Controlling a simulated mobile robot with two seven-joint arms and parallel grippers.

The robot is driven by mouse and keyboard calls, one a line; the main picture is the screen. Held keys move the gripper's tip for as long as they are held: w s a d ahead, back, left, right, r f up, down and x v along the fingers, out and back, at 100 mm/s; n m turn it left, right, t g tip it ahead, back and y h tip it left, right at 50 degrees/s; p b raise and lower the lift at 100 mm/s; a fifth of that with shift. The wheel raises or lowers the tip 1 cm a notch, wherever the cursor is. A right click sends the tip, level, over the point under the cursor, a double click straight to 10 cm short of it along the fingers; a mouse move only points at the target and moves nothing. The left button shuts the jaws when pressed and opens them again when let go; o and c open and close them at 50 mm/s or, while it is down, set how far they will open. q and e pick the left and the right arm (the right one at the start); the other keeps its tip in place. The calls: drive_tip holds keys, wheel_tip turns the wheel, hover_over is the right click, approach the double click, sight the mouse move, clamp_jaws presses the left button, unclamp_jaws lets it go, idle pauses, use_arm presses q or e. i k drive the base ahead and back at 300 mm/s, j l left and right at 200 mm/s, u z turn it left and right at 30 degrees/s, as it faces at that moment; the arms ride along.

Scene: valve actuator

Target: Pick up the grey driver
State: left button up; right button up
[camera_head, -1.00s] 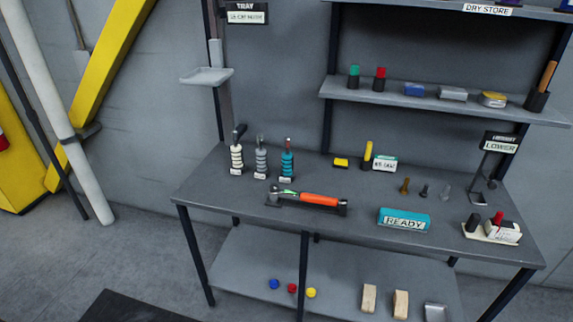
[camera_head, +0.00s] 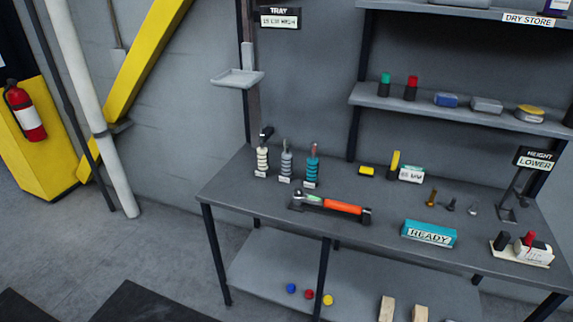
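The grey driver (camera_head: 286,163) stands upright near the back left of the workbench (camera_head: 258,205). It has a ribbed grey body with a thin top and a small label at its foot. It stands between a white ribbed driver (camera_head: 262,158) on its left and a teal ribbed driver (camera_head: 312,168) on its right, with small gaps between them. Neither of my grippers is in view.
An orange-handled tool (camera_head: 342,207) lies in front of the drivers. A teal READY block (camera_head: 429,233) sits right of it. A small tray (camera_head: 237,78) juts out above the bench's left end. Open floor lies left of the bench, with a fire extinguisher (camera_head: 25,115) beyond.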

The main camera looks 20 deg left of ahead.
sight(286, 174)
drive_tip(key=i+j+u, duration=0.1)
drive_tip(key=i+j, duration=0.15)
drive_tip(key=j, duration=0.25)
drive_tip(key=i+j+u, duration=0.1)
drive_tip(key=i+j, duration=0.15)
drive_tip(key=j, duration=0.2)
drive_tip(key=i+j, duration=0.3)
drive_tip(key=j, duration=0.2)
drive_tip(key=u, duration=0.05)
